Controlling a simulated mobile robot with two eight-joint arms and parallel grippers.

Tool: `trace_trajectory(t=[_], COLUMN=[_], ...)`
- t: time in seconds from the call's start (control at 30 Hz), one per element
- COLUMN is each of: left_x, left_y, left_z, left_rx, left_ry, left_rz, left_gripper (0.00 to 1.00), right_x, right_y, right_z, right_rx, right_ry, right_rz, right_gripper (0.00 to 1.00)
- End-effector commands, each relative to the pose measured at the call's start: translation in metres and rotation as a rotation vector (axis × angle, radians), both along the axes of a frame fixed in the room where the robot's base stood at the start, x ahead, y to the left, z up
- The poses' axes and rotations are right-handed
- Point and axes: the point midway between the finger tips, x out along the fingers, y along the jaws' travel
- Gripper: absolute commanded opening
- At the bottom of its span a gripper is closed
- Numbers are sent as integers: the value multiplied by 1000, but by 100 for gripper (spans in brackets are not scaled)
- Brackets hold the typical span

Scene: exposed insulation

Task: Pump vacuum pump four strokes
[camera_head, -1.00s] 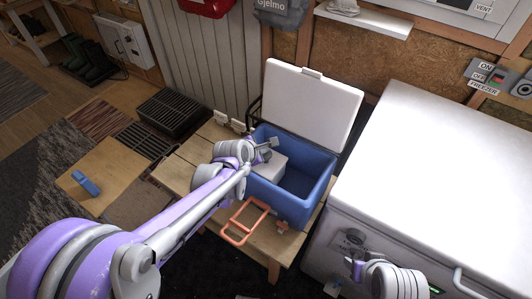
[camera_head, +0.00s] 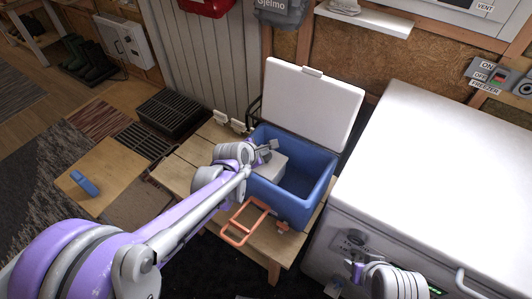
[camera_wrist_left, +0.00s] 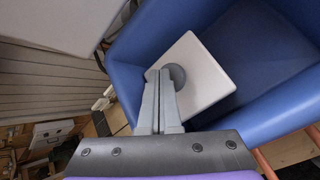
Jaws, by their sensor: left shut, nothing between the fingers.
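A blue cooler box (camera_head: 318,205) stands with its white lid (camera_head: 318,108) open. A white block (camera_head: 277,166) sits in its left part. In the left wrist view a round grey knob (camera_wrist_left: 177,76) shows on the white block (camera_wrist_left: 203,68); I cannot tell for certain that this is the vacuum pump. My left gripper (camera_head: 266,146) is over the block at the cooler's left rim. Its fingers (camera_wrist_left: 160,73) are shut and empty, tips beside the knob; contact is unclear. My right gripper (camera_head: 352,268) is at the lower right, by the freezer's front, its jaws too small to read.
The cooler stands on a wooden slatted table (camera_head: 190,165), with an orange handle frame (camera_head: 243,222) at its front. A large white freezer (camera_head: 440,170) fills the right side. A low wooden platform (camera_head: 110,170) with a blue object (camera_head: 84,183) is at left.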

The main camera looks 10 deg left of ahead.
Motion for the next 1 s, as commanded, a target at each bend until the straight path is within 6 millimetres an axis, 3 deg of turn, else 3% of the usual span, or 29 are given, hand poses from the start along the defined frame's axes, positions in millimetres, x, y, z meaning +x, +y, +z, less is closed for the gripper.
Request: trace_trajectory(t=[1.0], left_x=[0], left_y=[0], left_z=[-13], left_rx=[0], left_ry=[0], left_rz=[0], left_gripper=[0], right_x=[0], right_y=[0], right_z=[-10], right_rx=[0], right_ry=[3], right_rz=[0], right_gripper=[50])
